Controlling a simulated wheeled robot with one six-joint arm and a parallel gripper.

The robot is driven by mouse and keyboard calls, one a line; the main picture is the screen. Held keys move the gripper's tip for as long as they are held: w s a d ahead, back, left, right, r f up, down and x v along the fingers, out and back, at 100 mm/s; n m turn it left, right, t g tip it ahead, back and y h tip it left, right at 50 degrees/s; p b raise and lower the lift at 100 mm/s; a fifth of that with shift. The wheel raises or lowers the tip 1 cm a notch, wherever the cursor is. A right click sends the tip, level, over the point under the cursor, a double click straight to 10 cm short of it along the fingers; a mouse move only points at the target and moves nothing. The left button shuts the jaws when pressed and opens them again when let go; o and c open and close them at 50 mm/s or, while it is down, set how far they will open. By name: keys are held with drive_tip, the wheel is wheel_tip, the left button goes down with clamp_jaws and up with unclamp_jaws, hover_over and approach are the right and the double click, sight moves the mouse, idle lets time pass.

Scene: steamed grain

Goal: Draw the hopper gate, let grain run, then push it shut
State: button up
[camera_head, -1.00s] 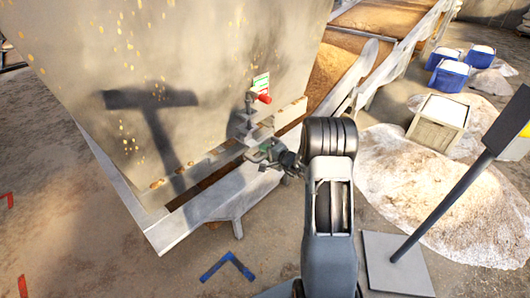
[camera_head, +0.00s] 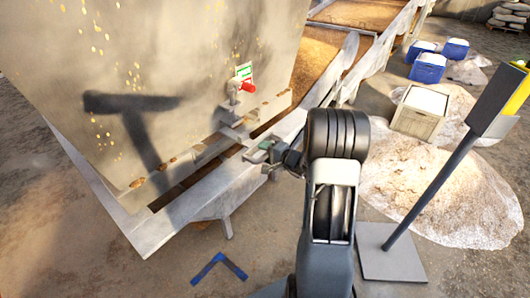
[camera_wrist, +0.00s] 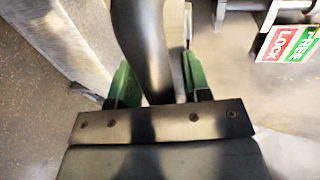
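The hopper (camera_head: 120,70) is a large beige metal bin with worn paint at the left of the head view. A dark slot runs along the foot of its wall, above a grey metal ledge (camera_head: 180,207). My gripper (camera_head: 262,152) is at the right end of this ledge, small and partly hidden by my arm. In the wrist view its green fingers (camera_wrist: 157,85) lie close on both sides of a thick, dark, curved bar (camera_wrist: 146,40), apparently the gate handle. The gate plate is hard to make out. No running grain is visible.
A red knob (camera_head: 247,87) and a sign are on the hopper wall; the sign reads LOCK and FREE in the wrist view (camera_wrist: 290,42). A yellow-topped post on a base plate (camera_head: 388,252), a crate (camera_head: 420,112) and a pale grain heap (camera_head: 435,200) stand right.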

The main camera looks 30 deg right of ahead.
drive_tip(key=shift+o, duration=0.3)
drive_tip(key=v, duration=1.3)
drive_tip(key=shift+s, duration=0.35)
drive_tip(key=shift+d, duration=0.15)
idle(5.9)
